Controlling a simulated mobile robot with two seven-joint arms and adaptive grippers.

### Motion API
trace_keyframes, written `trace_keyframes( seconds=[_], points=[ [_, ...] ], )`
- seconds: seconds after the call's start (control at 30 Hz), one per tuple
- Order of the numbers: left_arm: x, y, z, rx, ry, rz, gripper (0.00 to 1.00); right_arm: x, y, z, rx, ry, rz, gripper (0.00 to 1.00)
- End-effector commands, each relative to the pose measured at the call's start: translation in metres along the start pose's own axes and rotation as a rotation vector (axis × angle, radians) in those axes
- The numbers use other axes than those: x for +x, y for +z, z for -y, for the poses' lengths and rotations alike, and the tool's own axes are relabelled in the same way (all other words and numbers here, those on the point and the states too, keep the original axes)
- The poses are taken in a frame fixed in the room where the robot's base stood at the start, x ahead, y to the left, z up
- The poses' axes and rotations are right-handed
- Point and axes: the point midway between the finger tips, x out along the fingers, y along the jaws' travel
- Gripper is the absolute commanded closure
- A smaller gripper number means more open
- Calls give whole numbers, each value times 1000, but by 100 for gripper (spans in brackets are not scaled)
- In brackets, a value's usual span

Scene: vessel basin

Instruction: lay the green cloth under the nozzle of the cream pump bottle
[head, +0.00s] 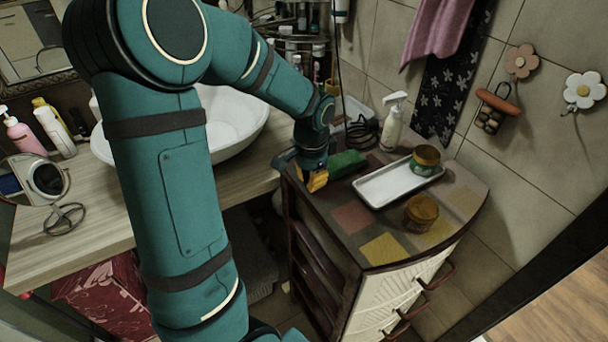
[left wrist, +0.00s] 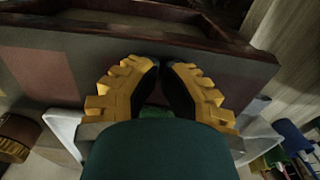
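The green cloth (head: 347,162) lies bunched on the cabinet top, left of the white tray. The cream pump bottle (head: 393,125) stands upright behind the tray, its nozzle pointing left; the cloth is apart from it, in front and to the left. My left gripper (head: 314,180) is low over the cabinet's left edge, beside the cloth. In the left wrist view its yellow fingers (left wrist: 160,66) meet at the tips, with nothing visible clasped there. A bit of green cloth (left wrist: 156,112) shows between the fingers, farther off. My right gripper is not in view.
The white tray (head: 375,190) holds a green-banded jar (head: 425,159); another jar (head: 421,211) stands in front of it. A black coiled cable (head: 360,133) lies behind the cloth. The white basin (head: 235,125) is left of the cabinet.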

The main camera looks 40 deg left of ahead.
Motion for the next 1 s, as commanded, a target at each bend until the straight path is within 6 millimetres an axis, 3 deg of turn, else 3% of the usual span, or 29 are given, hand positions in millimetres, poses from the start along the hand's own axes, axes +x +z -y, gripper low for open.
trace_keyframes(
  seconds=[0.2, 0.67, 1.0],
  points=[
    [0, -19, 0, 0, 1, 1, 100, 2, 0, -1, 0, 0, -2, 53],
    [-1, -25, 0, 0, 2, 2, 100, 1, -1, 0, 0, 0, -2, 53],
    [-2, -77, 0, 2, 1, 3, 100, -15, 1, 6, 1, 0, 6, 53]
  ],
)
